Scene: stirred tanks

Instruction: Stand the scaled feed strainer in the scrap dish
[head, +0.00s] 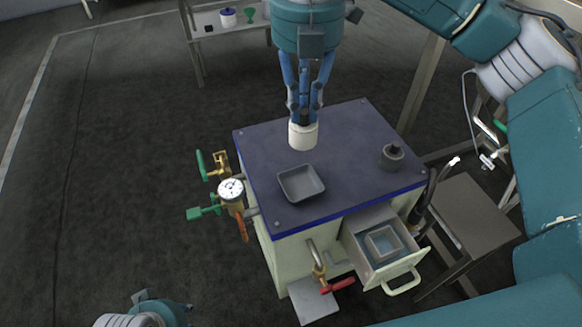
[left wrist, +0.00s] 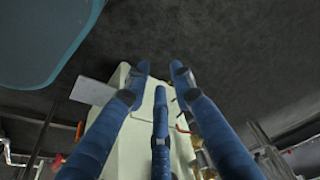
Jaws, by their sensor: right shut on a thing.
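My right gripper (head: 304,118) points straight down over the tank's top and is shut on a short cream cylinder (head: 303,138), which I take to be the feed strainer. The cylinder is upright; whether it is clear of the top is hard to tell. A shallow grey square dish (head: 302,184), which looks like the scrap dish, sits on the top just in front of it and is empty. My left gripper shows in the left wrist view (left wrist: 160,78) with its blue fingers spread and nothing between them. In the head view only part of the left arm shows at the bottom left.
A dark grey round part (head: 392,157) stands on the dark top (head: 345,135) at the right. An open drawer (head: 383,250) in front holds a square container. A gauge (head: 230,190) with green-handled valves juts out left. A red-handled tap (head: 337,286) sticks out in front.

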